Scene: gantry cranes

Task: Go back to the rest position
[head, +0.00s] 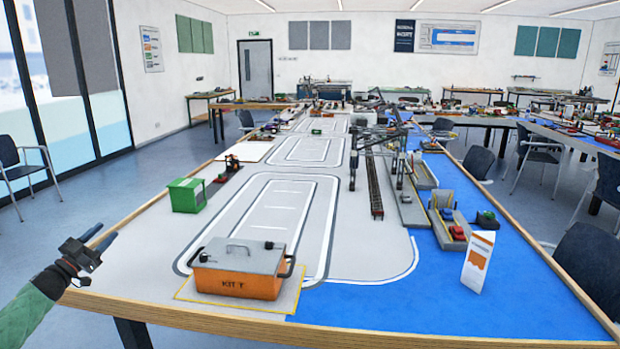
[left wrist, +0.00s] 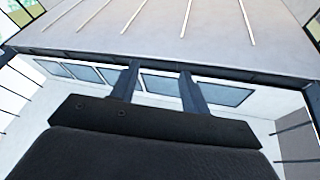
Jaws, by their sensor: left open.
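My left gripper (head: 98,241) is at the left edge of the table in the head view, beside the table's front left corner and apart from the orange box. Its two fingers are spread and nothing is between them. In the left wrist view the two fingers (left wrist: 157,85) stand apart against the ceiling and upper wall, with nothing held. My right gripper is not in either view.
An orange and grey box marked KIT T (head: 238,283) stands on the front of the table (head: 355,268). A green box (head: 186,195), a white and orange card (head: 478,262) and a gantry crane (head: 375,160) stand farther along. A chair (head: 22,170) is at far left.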

